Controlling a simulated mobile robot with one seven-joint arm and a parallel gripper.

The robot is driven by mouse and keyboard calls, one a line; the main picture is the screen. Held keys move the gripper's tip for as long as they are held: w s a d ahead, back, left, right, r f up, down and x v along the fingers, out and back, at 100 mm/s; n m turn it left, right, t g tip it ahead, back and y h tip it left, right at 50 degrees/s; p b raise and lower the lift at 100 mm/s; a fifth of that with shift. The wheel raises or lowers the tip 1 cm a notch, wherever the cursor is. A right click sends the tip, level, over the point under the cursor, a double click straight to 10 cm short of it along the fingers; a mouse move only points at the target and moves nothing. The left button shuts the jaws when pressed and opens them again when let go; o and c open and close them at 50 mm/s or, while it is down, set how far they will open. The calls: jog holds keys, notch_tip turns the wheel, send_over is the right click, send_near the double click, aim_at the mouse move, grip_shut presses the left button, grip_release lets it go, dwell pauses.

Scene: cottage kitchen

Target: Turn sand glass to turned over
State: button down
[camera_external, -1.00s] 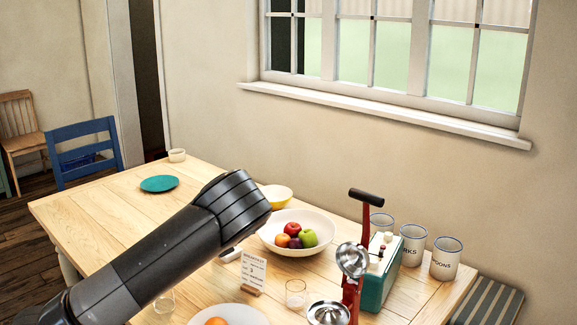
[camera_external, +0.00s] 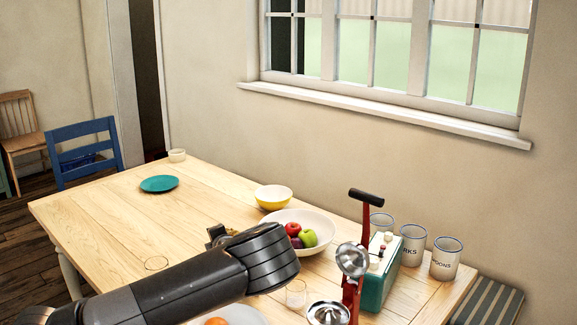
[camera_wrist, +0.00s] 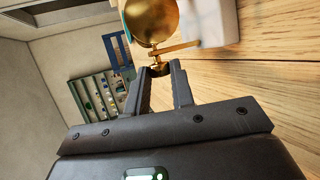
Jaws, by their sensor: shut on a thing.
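In the wrist view, my gripper (camera_wrist: 160,72) is shut on a small brass part of what appears to be the sand glass (camera_wrist: 151,22). A large rounded brass piece and a thin brass bar show just beyond the fingertips. I cannot make out the glass bulbs or the sand. In the external view, a small brass bit (camera_external: 215,232) shows past my arm, low over the table (camera_external: 110,225).
A red-handled juicer (camera_external: 352,258), a teal toaster (camera_external: 379,285) and white canisters (camera_external: 446,259) are at right. A teal plate (camera_external: 159,183) lies in the clearer left part.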

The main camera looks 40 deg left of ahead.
jog(key=c, duration=1.2)
grip_release()
jog(key=shift+c, duration=0.2)
jog(key=v, duration=1)
jog(key=shift+s+d, duration=0.2)
jog(key=shift+d, duration=0.1)
jog(key=shift+r, duration=0.1)
